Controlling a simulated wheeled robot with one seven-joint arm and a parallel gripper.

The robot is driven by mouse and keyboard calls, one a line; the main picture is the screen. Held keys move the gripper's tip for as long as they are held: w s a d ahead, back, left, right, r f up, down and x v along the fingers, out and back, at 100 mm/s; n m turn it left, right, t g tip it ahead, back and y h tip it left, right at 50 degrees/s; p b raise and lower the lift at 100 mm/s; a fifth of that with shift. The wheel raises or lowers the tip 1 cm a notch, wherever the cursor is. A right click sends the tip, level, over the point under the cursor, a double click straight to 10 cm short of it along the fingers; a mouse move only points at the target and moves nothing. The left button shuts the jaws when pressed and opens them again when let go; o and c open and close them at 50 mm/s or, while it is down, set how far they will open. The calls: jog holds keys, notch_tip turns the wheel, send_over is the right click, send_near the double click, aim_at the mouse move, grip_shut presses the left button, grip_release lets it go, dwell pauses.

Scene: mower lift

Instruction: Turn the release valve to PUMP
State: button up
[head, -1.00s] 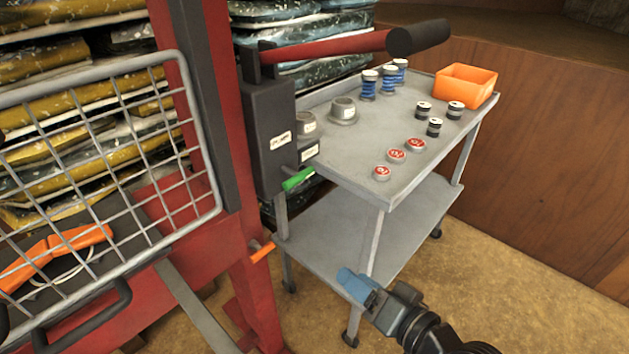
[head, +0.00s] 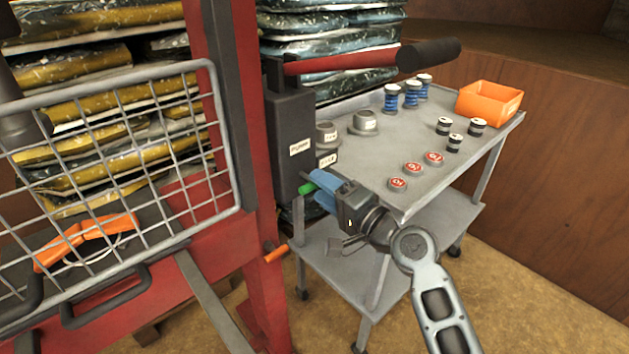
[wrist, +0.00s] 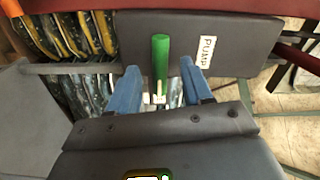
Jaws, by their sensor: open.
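The release valve's green handle (head: 307,187) sticks out low on the black pump box (head: 290,125). In the wrist view the green handle (wrist: 160,58) stands between the two spread fingers, with a gap visible on the right side. The PUMP label (wrist: 206,50) is to the right of the handle. My gripper is open and not closed on it.
A grey cart (head: 385,185) stands beside the box with blue-banded cans, black jars, red-topped tins and an orange bin (head: 489,103). A red pump lever (head: 345,64) reaches over it. A red frame and wire mesh (head: 130,170) stand at left, with an orange-handled part below.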

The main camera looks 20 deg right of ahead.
jog(key=shift+x, duration=1.7)
grip_shut()
